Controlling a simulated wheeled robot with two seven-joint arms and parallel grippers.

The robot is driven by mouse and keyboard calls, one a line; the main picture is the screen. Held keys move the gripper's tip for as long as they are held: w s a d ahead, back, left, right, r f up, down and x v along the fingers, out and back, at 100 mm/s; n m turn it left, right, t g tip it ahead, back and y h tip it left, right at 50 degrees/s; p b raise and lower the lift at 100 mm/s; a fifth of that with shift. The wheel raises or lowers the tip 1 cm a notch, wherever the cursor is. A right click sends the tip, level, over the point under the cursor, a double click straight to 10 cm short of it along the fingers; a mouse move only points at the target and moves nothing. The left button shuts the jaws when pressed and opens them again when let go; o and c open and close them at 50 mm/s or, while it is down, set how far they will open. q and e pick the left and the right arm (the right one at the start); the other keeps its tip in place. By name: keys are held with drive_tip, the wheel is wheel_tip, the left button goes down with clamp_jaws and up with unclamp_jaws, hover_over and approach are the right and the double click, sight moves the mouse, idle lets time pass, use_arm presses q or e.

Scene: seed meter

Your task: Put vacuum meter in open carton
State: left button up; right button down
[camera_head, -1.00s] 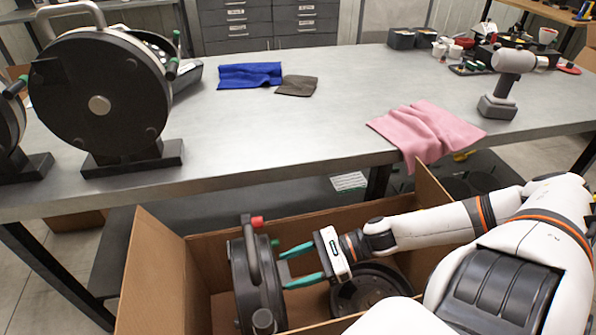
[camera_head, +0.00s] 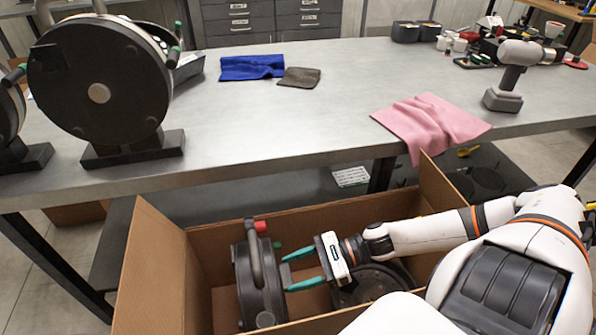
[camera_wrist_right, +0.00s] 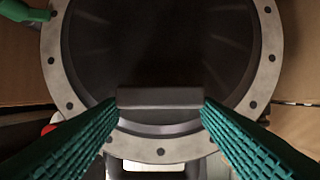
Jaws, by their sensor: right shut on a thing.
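The open carton (camera_head: 150,270) stands in front of the table in the head view, flaps spread. A vacuum meter (camera_head: 258,285), a dark round housing with a handle and a red knob, stands upright inside its left part. My right gripper (camera_head: 285,272), with green fingers, reaches in from the right and is shut on this meter. In the right wrist view, a grey bar of the meter (camera_wrist_right: 160,98) sits between the fingertips, before a round flange with bolt holes. Whether the meter touches the carton floor is hidden. My left gripper is out of view.
Another dark round unit (camera_head: 375,282) lies in the carton, below and behind my right gripper. On the table (camera_head: 300,120) stand a large black meter (camera_head: 100,85), blue and dark cloths, a pink cloth (camera_head: 425,120) and a cordless drill (camera_head: 510,75).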

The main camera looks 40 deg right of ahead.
drive_tip(key=shift+f, duration=0.15)
drive_tip(key=shift+c, duration=2.2)
unclamp_jaws()
drive_tip(key=shift+s+d+f, duration=0.1)
drive_tip(key=shift+f, duration=0.15)
drive_tip(key=shift+r, duration=0.35)
drive_tip(key=shift+s+d+r+p, duration=0.25)
drive_tip(key=shift+d+r+p, duration=0.2)
drive_tip(key=shift+r+p, duration=0.5)
drive_tip(key=s+d+p, duration=0.3)
drive_tip(key=d+p, duration=0.1)
drive_tip(key=d, duration=0.1)
drive_tip(key=shift+r+p, duration=0.3)
drive_tip(key=shift+r, duration=0.15)
drive_tip(key=shift+d, duration=0.1)
